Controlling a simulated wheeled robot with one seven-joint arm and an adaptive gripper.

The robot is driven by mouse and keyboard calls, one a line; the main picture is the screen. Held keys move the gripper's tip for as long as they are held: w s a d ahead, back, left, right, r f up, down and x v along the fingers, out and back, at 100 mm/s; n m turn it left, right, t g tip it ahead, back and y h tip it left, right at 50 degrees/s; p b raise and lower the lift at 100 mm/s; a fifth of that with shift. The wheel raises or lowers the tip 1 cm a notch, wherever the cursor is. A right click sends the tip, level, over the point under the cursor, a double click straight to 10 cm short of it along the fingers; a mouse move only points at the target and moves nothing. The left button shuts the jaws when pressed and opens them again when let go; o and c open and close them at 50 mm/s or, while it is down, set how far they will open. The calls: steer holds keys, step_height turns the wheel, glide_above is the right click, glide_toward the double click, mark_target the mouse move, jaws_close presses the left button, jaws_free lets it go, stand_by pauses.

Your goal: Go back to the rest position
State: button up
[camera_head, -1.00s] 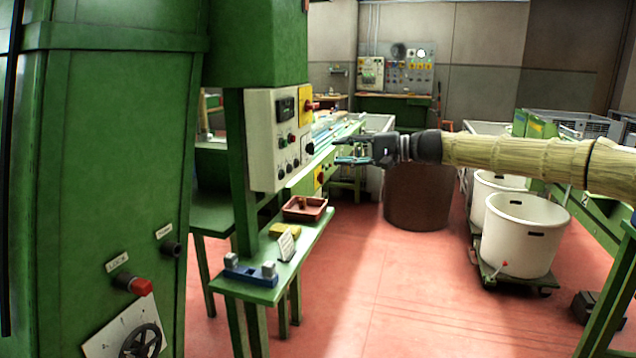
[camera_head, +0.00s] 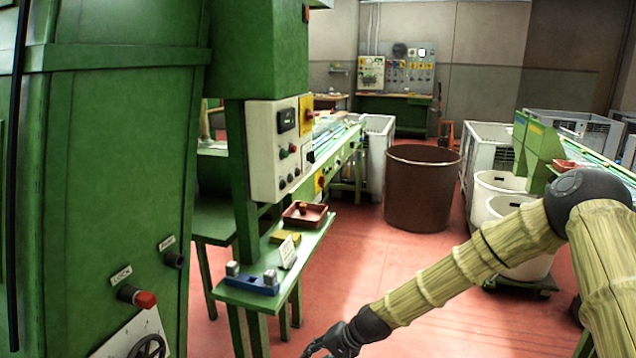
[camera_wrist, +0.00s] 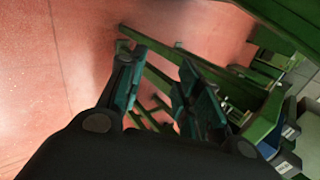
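My gripper (camera_head: 326,346) is low in the head view, at the bottom edge and partly cut off, in front of and right of the small green bench. In the wrist view my gripper (camera_wrist: 158,62) has its two teal-padded fingers apart, with nothing between them but red floor and green bench legs behind. My sleeved arm slopes down to it from the right. On the bench, a red-brown tray (camera_head: 318,222) holds a small brown piece, probably a cork stopper (camera_head: 304,208).
The small green bench (camera_head: 318,243) also bears a yellow block (camera_head: 285,237), a white sign (camera_head: 287,252) and a blue holder (camera_head: 250,284) with grey blocks. A green machine (camera_head: 110,180) fills the left. A brown bin (camera_head: 422,190) and white tubs (camera_head: 500,183) stand behind; red floor between is clear.

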steer(key=s+d+f+n+g+h+p, duration=0.1)
steer(key=s+d+f, duration=0.2)
steer(key=s+f, duration=0.35)
steer(key=s+d+f+h+p, duration=0.1)
steer(key=s+d+f+h, duration=0.2)
steer(key=s, duration=0.7)
steer(key=s+d+f+n+g+p, duration=0.1)
steer(key=s+d+f, duration=0.35)
steer(key=s, duration=0.35)
steer(key=s+d+n+h, duration=0.1)
steer(key=s+d, duration=0.5)
steer(key=s, duration=0.3)
steer(key=s+d+r+n+h+p, duration=0.1)
steer(key=s+d+h, duration=0.1)
steer(key=s+d, duration=0.4)
steer(key=s, duration=0.2)
steer(key=shift+s+d+r+h, duration=0.15)
steer(key=shift+s+d+h, duration=0.15)
steer(key=shift+s, duration=0.1)
